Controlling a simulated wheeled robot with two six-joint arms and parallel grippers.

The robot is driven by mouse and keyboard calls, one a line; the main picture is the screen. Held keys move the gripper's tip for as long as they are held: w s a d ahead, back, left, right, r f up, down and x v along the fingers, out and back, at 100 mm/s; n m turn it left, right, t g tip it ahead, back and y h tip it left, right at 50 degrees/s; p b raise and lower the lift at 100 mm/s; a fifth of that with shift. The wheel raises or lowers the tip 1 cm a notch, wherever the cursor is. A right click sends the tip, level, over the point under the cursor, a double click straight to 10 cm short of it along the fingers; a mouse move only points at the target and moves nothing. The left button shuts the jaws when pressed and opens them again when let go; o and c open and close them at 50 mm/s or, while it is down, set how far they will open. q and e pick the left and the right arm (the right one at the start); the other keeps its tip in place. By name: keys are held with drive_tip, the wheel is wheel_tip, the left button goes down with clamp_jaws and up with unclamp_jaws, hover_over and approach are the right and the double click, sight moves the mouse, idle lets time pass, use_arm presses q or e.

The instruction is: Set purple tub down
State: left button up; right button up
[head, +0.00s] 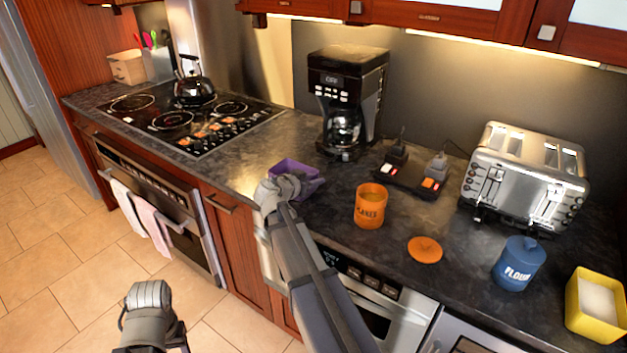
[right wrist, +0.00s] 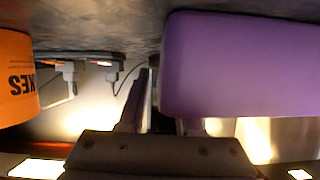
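The purple tub (head: 295,169) is at the counter's front edge, left of the orange canister. It fills the upper right of the right wrist view (right wrist: 240,65), which is upside down, and its base looks close to or on the counter. My right gripper (head: 283,187) is at the tub's near side. In the wrist view its fingers (right wrist: 165,110) are spread, with a gap between one finger and the tub; the tub hides part of the other. My left gripper (head: 150,296) is low over the floor, away from the counter, its fingertips unclear.
The orange canister (head: 370,205) and its lid (head: 425,250) are to the right, with a blue flour jar (head: 518,264), yellow tub (head: 594,306) and toaster (head: 525,175) beyond. A coffee maker (head: 347,100) stands behind. The counter left of the tub is clear up to the cooktop (head: 190,118).

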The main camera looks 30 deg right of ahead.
use_arm(q)
wheel_tip(320, 180, up, 5)
drive_tip(key=p, duration=0.4)
drive_tip(key=shift+f+p, duration=0.1)
drive_tip(key=shift+p, duration=0.2)
use_arm(e)
drive_tip(key=v, duration=1.2)
drive_tip(key=shift+r, duration=0.15)
drive_tip(key=s+a+f+n+g+y, duration=0.2)
drive_tip(key=s+a+n, duration=0.4)
drive_tip(key=a, duration=0.4)
drive_tip(key=s+a+f+n+g+y, duration=0.2)
drive_tip(key=s+a+f+n+y, duration=0.3)
drive_tip(key=a, duration=0.5)
drive_tip(key=s+a+f+n+g+y, duration=0.1)
drive_tip(key=s+a+f+n+y, duration=0.3)
drive_tip(key=s+a+f+n, duration=0.2)
drive_tip(key=s+a, duration=0.2)
drive_tip(key=a, duration=0.2)
drive_tip(key=shift+s+f+n+g, duration=0.2)
drive_tip(key=shift+s+n+g, duration=0.15)
drive_tip(key=shift+n+g, duration=0.05)
use_arm(q)
drive_tip(key=shift+c, duration=0.2)
